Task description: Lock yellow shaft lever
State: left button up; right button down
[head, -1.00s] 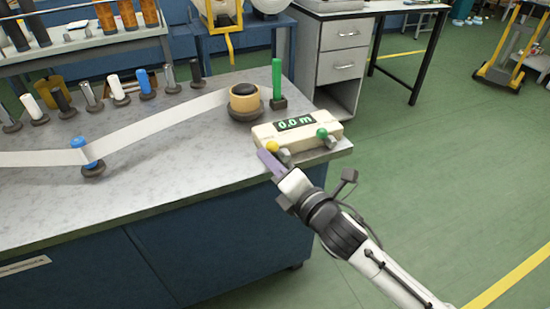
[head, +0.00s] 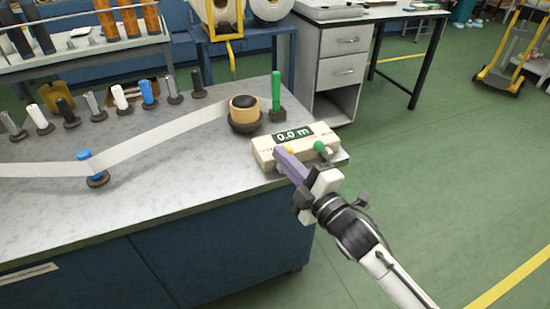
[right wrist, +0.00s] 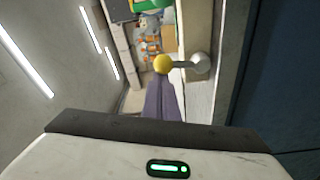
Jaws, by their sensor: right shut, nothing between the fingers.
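The yellow shaft lever's ball knob (head: 289,150) shows at the front of the cream counter box (head: 264,146), just behind my right fingers. In the right wrist view the yellow knob (right wrist: 163,63) sits on a short grey arm running right to a round grey pivot (right wrist: 201,64). My right gripper (head: 280,154) is shut and empty, its purple fingers against or very near the knob; I cannot tell if they touch. In the right wrist view the fingertips (right wrist: 160,82) end just below the knob. The lever's arm is hidden in the head view. My left gripper is out of view.
A green-knobbed lever (head: 319,146) stands on the box's right part, close to my right gripper. A green post (head: 276,92) and a yellow-black roll (head: 244,113) stand behind. A white web (head: 150,143) runs left around a blue roller (head: 84,156). Open floor lies right.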

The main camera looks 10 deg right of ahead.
jog(key=d+m, duration=0.1)
jog(key=m, duration=0.1)
jog(key=d+m, duration=0.1)
jog(key=d+m+t, duration=0.1)
jog(key=m, duration=0.1)
jog(key=shift+w+f+m+h+p, duration=0.15)
jog(key=shift+w+m+h+p, duration=0.1)
jog(key=shift+m+h+p, duration=0.05)
jog(key=shift+d+m, duration=0.15)
jog(key=shift+m, duration=0.35)
jog(key=shift+d+f, duration=0.1)
jog(key=a+r+p, duration=0.3)
jog(key=r+p, duration=0.1)
jog(key=f+b+v, duration=0.1)
jog(key=b+v, duration=0.1)
jog(key=v, duration=0.8)
jog(key=shift+w, duration=0.1)
